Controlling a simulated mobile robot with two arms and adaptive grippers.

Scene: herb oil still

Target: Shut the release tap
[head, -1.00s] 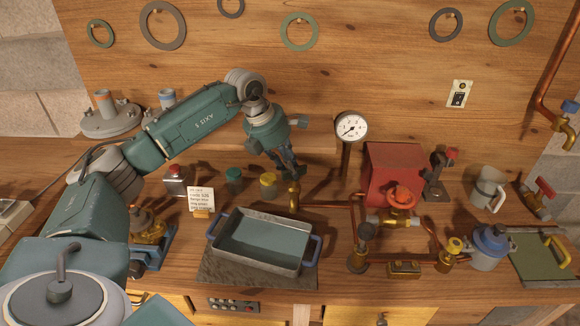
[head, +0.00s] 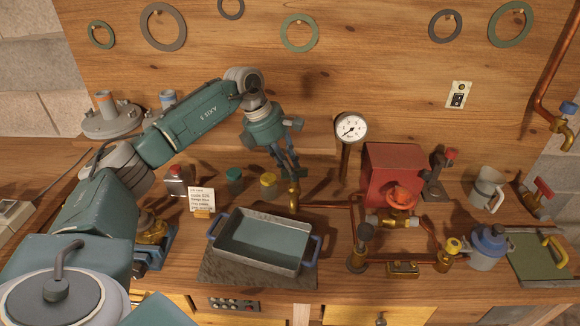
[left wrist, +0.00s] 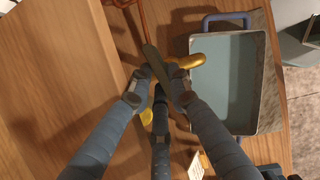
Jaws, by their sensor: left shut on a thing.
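A brass spout (head: 293,195) stands over the back right of the tray in the head view, at the end of a copper pipe. It also shows in the left wrist view (left wrist: 188,62), right beside the fingertips. A thin dark lever (left wrist: 157,66) lies beside the spout, between my fingers; I take it for the tap's handle. My left gripper (head: 291,176) reaches down from above, and its fingers are shut on this lever in the left wrist view (left wrist: 158,93). The lever is hard to make out in the head view. My right gripper is not in view.
The blue-handled tray (head: 216,236) sits just in front of the spout. Small jars with green (head: 234,174) and yellow (head: 268,180) lids stand to its back left.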

